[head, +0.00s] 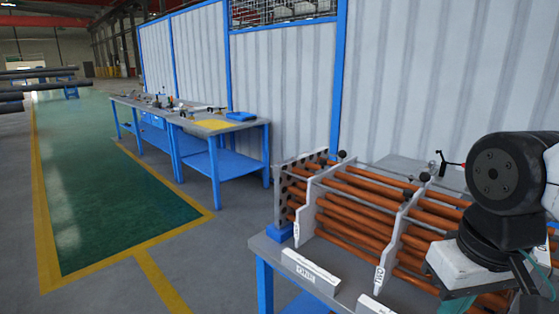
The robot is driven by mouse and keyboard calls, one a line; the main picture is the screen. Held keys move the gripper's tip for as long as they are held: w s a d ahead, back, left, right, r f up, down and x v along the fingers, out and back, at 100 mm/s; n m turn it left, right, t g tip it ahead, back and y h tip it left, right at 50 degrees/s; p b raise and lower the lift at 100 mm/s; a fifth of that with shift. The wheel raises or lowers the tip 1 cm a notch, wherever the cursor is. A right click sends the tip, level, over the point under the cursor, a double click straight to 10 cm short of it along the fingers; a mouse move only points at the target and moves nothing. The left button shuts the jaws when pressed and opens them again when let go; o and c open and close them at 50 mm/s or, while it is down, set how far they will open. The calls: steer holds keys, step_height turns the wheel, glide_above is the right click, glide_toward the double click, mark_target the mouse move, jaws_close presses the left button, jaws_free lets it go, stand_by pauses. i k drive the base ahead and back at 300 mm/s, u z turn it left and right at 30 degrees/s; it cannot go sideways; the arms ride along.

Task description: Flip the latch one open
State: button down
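A rack of orange-brown tubes (345,220) stands on the grey-topped table, held between upright grey plates. The left plate (286,195) is full of holes; two more plates, (310,205) and (396,240), carry small white labels too small to read surely. Black ball-ended levers, one at the left (342,155) and one in the middle (425,176), rise from the rack's top. I cannot tell which is latch one. My arm's black and white links cover the right side; my gripper's fingers do not show.
White label blocks, one at the front left (312,270), lie along the table's front edge (285,262). A blue workbench (222,160) with tools stands behind left. A corrugated wall (280,90) closes the back. Green floor (110,190) at left is clear.

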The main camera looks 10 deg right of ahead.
mark_target(323, 162)
steer(key=z, duration=0.05)
steer(key=k, duration=0.45)
steer(key=u, duration=0.7)
steer(key=i, duration=1.05)
steer(key=z, duration=0.45)
